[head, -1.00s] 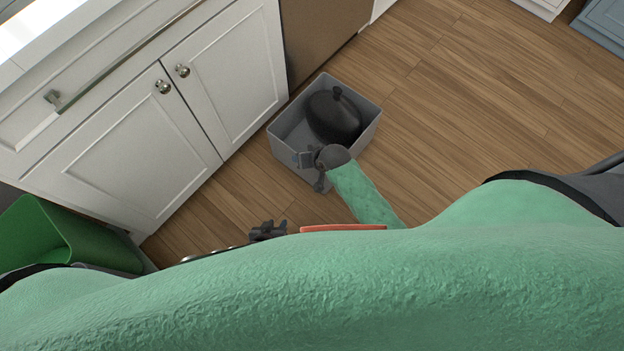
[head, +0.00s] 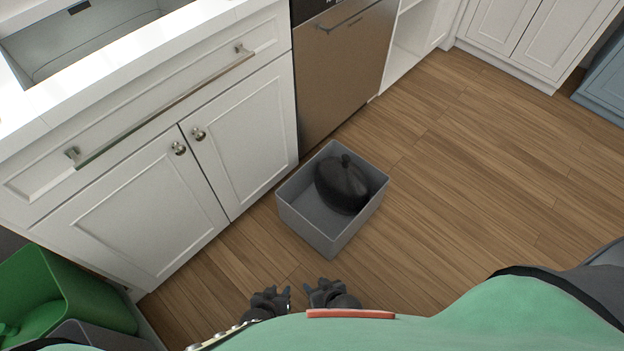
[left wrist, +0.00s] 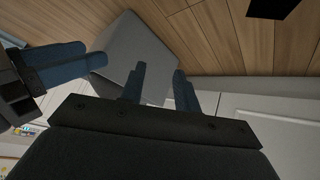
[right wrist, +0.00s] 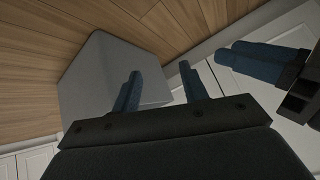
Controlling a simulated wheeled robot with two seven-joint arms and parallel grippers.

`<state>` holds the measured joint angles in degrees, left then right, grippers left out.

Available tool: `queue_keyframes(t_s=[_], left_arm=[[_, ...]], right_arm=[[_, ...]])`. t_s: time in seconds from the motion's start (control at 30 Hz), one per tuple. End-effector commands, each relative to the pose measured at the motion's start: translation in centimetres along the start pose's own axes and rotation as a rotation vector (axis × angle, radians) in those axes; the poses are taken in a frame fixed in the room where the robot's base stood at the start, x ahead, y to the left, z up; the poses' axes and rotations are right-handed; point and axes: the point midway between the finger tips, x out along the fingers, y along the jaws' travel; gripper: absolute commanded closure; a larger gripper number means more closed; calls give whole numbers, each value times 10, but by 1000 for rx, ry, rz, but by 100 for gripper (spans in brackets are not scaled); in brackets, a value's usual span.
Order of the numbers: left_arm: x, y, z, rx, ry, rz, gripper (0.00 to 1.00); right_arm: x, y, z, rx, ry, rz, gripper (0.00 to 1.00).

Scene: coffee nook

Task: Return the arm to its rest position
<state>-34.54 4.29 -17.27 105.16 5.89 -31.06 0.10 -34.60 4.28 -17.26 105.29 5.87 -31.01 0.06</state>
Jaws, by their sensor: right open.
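Both my grippers are side by side low in the head view, in front of my body. My left gripper (head: 286,292) is at the left, and its fingers stand apart with nothing between them in the left wrist view (left wrist: 158,88). My right gripper (head: 312,286) is just to its right. In the right wrist view its fingers (right wrist: 160,88) are apart and empty. A grey bin (head: 305,228) stands on the floor beyond both grippers, apart from them. A dark lidded pot (head: 342,185) sits inside the bin.
White cabinets (head: 130,210) with a sink counter (head: 110,75) line the left side. A brown-fronted appliance (head: 340,85) stands behind the bin. A green container (head: 75,295) is at lower left. The wooden floor (head: 480,160) to the right is clear.

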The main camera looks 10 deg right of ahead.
Motion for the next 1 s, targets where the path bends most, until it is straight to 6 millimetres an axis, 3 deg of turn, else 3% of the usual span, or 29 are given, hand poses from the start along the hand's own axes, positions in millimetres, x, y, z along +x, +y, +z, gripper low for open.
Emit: queue_keyframes(t_s=[0.23,0.37,0.57,0.8,1.0], left_arm=[[-4,-1,-8,1,4,-2,68],[-28,2,-32,4,-26,-6,68],[-107,8,-101,11,-136,-23,68],[-220,13,-178,14,-285,-56,68],[-309,17,-222,9,-395,-82,68]], right_arm=[[-4,0,-4,0,-2,0,56],[-28,-3,-30,-3,-30,5,56],[-106,-8,-100,-10,-139,23,56],[-219,-13,-177,-14,-287,56,56],[-308,-16,-221,-9,-397,82,56]])
